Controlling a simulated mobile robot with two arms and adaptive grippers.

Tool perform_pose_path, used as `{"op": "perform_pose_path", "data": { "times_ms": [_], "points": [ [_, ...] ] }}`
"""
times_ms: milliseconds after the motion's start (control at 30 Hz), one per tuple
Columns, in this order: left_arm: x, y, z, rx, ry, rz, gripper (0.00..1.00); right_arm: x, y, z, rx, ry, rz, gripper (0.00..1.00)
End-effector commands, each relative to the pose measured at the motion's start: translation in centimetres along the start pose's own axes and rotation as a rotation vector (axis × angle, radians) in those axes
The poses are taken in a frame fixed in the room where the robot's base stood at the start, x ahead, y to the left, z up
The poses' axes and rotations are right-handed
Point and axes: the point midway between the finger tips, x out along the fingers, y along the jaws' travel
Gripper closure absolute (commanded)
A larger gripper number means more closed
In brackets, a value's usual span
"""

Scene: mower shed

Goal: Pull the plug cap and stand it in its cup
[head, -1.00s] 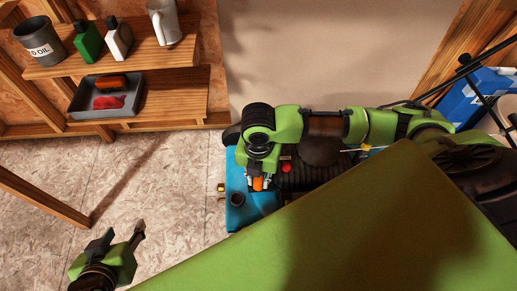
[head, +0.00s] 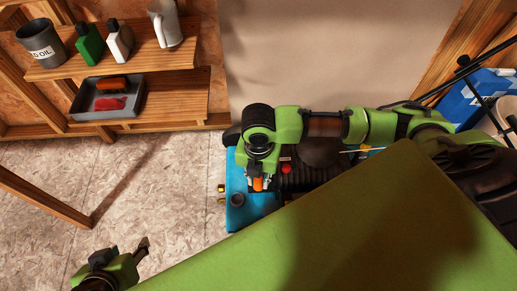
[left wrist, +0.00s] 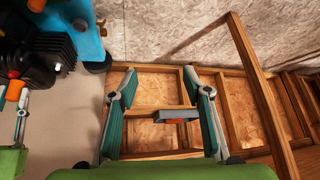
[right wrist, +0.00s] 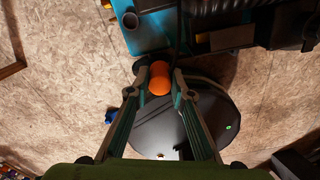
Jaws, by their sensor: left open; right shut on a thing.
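The orange plug cap (head: 258,184) is between the fingers of my right gripper (head: 262,181), over the blue mower deck (head: 240,217). In the right wrist view the orange cap (right wrist: 158,80) sits between the closed fingertips (right wrist: 158,72). Whether it still touches the plug is hidden. A small dark round cup (head: 237,199) stands on the blue deck, just left of and below the cap. The cup also shows in the right wrist view (right wrist: 131,20), with its opening visible. My left gripper (head: 127,249) is open and empty above the floor, away from the mower.
The dark engine (head: 300,178) with a red knob (head: 286,170) is right of the cap. A green panel (head: 330,235) covers the lower right. A wooden shelf (head: 150,95) with bottles, a jug and a grey tray (head: 78,108) stands upper left. The floor between is clear.

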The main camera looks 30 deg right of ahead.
Motion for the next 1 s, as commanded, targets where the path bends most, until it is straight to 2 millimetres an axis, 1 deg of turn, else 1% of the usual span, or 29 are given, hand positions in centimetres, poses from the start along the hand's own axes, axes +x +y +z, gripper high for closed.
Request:
{"op": "perform_pose_path", "data": {
  "times_ms": [1000],
  "points": [
    [-1.2,-0.5,4.0,-0.005,-0.167,-0.009,0.55,-0.6,0.0,0.0,0.000,0.000,0.000,0.94]
  ]
}}
